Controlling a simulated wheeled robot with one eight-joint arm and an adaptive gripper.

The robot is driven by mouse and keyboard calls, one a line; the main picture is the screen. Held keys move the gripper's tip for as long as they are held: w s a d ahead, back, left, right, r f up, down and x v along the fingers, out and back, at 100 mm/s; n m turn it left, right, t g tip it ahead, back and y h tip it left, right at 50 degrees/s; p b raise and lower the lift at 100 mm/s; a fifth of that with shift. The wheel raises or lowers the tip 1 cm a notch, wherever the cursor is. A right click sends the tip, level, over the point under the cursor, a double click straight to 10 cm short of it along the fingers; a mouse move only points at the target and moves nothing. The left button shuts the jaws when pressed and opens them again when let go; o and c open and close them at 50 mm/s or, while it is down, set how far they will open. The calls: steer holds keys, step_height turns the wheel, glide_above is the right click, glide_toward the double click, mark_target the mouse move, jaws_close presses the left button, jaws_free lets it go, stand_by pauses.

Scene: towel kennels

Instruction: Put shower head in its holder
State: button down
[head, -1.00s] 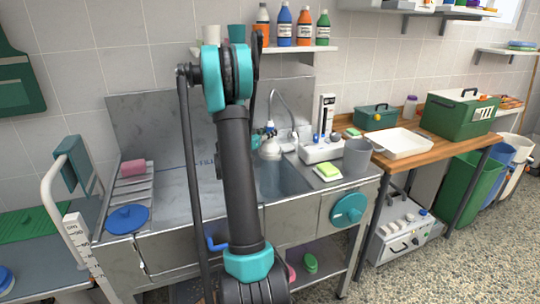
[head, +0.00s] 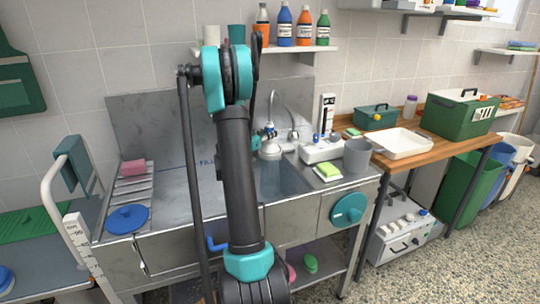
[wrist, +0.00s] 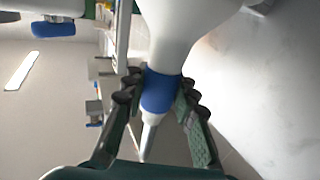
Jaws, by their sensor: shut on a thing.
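The shower head is white with a blue band and a tapered grey end. In the wrist view the shower head (wrist: 185,35) fills the upper middle. My gripper (wrist: 161,92) is shut on it, with dark finger pads on both sides of the blue band. In the head view the white shower head (head: 270,149) appears above the sink, in front of the tall curved tap. My arm hides most of the gripper there. I cannot tell for certain which part is the holder.
The steel sink basin (head: 282,180) lies below the shower head. A white device (head: 320,152), a grey cup (head: 357,156) and a yellow-green sponge (head: 328,171) are on the right. A bottle shelf (head: 290,50) is above. A blue lid (head: 127,218) lies on the left.

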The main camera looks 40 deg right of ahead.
steer(key=c, duration=1.1)
jaws_free()
steer(key=shift+a, duration=0.1)
steer(key=v, duration=1.2)
